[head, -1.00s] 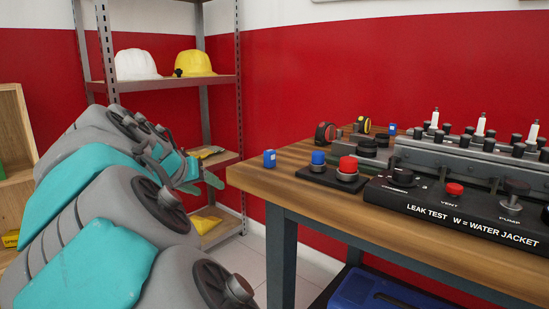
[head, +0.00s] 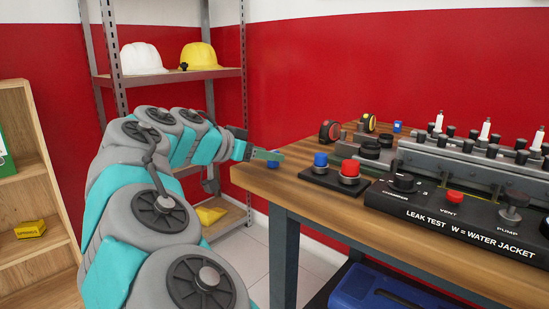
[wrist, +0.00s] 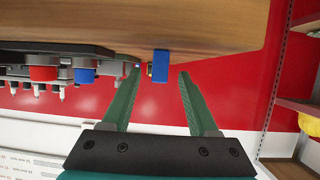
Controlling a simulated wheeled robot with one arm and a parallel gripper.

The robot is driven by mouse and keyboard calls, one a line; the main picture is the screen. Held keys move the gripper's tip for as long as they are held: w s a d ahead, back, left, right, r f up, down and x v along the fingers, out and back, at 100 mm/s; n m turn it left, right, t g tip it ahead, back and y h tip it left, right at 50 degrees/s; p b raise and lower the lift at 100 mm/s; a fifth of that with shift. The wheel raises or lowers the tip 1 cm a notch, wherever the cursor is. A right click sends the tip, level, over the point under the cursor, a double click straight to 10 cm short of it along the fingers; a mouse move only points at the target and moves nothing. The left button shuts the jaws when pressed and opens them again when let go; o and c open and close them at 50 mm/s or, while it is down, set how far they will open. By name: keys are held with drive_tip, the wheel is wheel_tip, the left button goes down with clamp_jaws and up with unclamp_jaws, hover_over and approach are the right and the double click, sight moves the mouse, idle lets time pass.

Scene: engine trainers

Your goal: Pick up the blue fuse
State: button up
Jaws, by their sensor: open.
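The blue fuse (head: 273,163) stands on the wooden workbench (head: 300,220) near its left corner. In the head view my gripper (head: 268,155) is at that corner and hides most of the fuse. In the wrist view the blue fuse (wrist: 160,67) appears between the tips of my open green fingers (wrist: 159,74), with a gap on each side. Nothing is held. I cannot tell whether the tips have passed beyond the fuse's near face.
A black base with blue and red buttons (head: 335,175) sits right of the fuse. The leak test panel (head: 455,210) fills the right. A shelf with helmets (head: 170,74) stands behind my arm.

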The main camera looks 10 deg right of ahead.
sight(280, 164)
drive_tip(key=shift+r+p+x, duration=0.15)
drive_tip(key=shift+p+x, duration=0.15)
drive_tip(key=shift+x, duration=1)
drive_tip(key=shift+r+p+x, duration=0.15)
drive_tip(key=shift+p+x, duration=0.1)
drive_tip(key=shift+x, duration=1.05)
drive_tip(key=shift+d, duration=0.1)
clamp_jaws()
